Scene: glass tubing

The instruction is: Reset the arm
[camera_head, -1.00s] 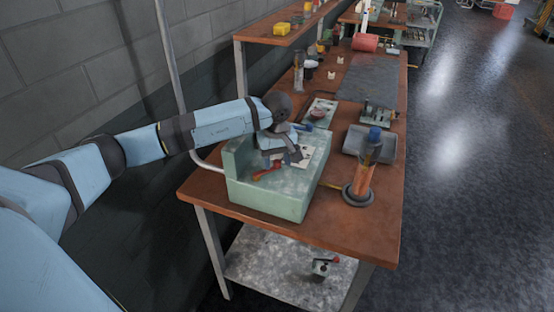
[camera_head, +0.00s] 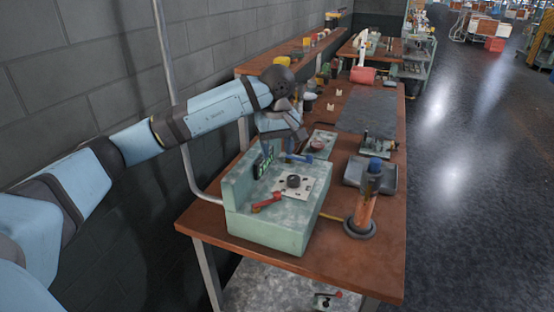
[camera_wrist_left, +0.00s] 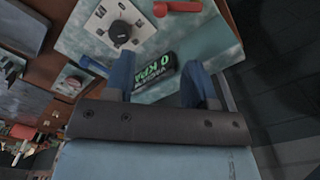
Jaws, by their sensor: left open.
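My left arm comes in from the left in the head view. My left gripper (camera_head: 281,145) hangs over the back of the pale green bench unit (camera_head: 262,228), its jaws partly hidden there. In the left wrist view the two blue fingers of the gripper (camera_wrist_left: 158,66) are apart with nothing between them. Beyond them is a dark panel with green characters (camera_wrist_left: 155,78). The unit carries a black knob (camera_head: 293,181) on a white plate, a red handle (camera_head: 266,202) and a blue handle (camera_head: 298,157). My right gripper is in neither view.
The unit stands on a brown workbench (camera_head: 381,263). To its right are an orange cylinder with a blue top (camera_head: 366,204) and a grey tray (camera_head: 383,182). A grey mat (camera_head: 369,109) lies farther back. A block wall and a vertical pipe (camera_head: 168,70) are at the left.

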